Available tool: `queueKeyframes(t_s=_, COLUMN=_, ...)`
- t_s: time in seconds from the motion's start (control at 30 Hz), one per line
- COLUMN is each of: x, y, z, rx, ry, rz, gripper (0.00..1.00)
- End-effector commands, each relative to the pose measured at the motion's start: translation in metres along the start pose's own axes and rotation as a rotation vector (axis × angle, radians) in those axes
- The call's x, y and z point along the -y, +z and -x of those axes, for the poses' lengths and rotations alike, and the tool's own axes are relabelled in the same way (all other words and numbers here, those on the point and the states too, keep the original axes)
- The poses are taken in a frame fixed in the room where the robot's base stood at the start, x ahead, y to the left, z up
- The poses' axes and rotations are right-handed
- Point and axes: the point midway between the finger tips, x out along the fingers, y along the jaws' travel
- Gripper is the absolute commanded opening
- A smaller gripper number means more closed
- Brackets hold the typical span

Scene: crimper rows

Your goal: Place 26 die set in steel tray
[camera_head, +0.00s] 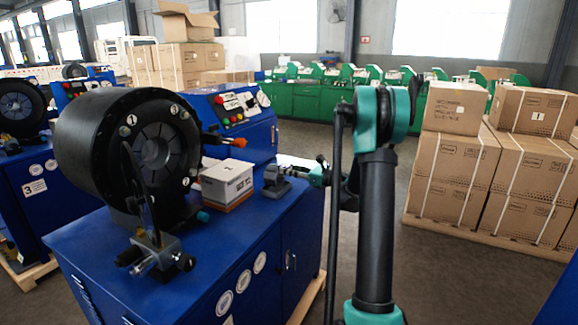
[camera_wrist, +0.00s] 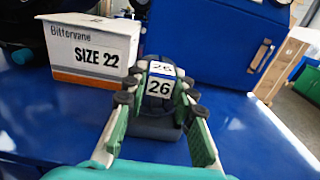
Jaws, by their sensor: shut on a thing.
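The 26 die set (camera_wrist: 159,87) is a dark block with white labels reading 26. My gripper (camera_wrist: 160,103) is shut on it, with green and grey fingers on both sides in the wrist view. In the head view the die set (camera_head: 275,183) is a small dark grey shape at the right of the blue bench top, with my gripper (camera_head: 297,176) reaching it from the right. It is at or just above the bench top; I cannot tell if it touches. I cannot make out a steel tray for certain in either view.
A white and orange box marked SIZE 22 (camera_wrist: 95,52) stands left of the die set; it also shows in the head view (camera_head: 227,184). The black crimper head (camera_head: 125,145) stands further left. Bench top (camera_wrist: 250,125) right of the die set is clear. Cartons (camera_head: 455,165) stand right.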

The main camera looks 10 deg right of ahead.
Motion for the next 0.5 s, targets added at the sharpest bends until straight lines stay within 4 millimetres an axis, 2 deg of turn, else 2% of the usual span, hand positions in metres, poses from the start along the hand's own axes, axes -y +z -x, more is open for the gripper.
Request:
queueKeyframes(t_s=0.2, x=0.000, y=-0.020, z=0.000, rx=0.003, ry=0.000, rz=-0.001, gripper=0.00)
queueKeyframes(t_s=0.5, x=0.000, y=-0.021, z=0.000, rx=0.003, ry=0.000, rz=-0.001, gripper=0.00)
